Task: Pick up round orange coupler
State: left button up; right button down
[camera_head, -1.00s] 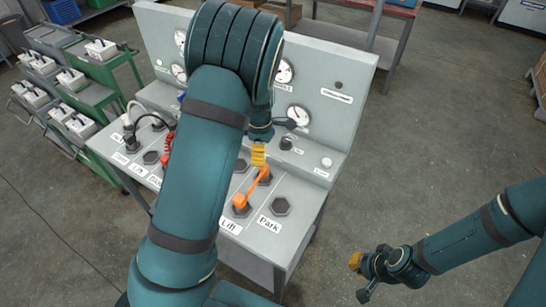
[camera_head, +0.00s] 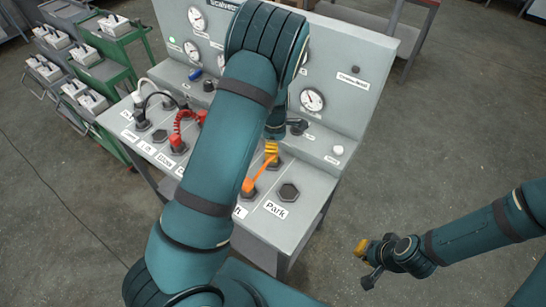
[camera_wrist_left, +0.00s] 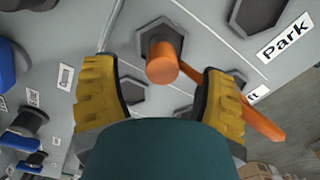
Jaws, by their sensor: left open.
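The round orange coupler (camera_wrist_left: 163,64) sits on a dark hexagonal socket in the left wrist view, with an orange bar or hose running off to the lower right. In the head view the orange piece (camera_head: 262,172) spans two sockets near the Park label. My left gripper (camera_head: 271,150) is at its far end. In the left wrist view its yellow fingers (camera_wrist_left: 160,88) are spread on either side of the coupler, with no visible grip on it. My right gripper (camera_head: 364,262) hangs over the floor, away from the console; its finger state is unclear.
The grey console (camera_head: 318,205) carries gauges, knobs and labelled sockets. A red coiled hose (camera_head: 180,130) and a black cable (camera_head: 150,103) are plugged in to the left. An empty hexagonal socket (camera_head: 289,192) sits by the Park label. Green carts (camera_head: 105,60) stand at the left.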

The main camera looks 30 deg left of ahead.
pick_arm(q)
notch_tip(320, 180, down, 5)
jog(key=shift+s+r+b, duration=0.15)
jog(key=shift+b, duration=0.25)
grip_shut()
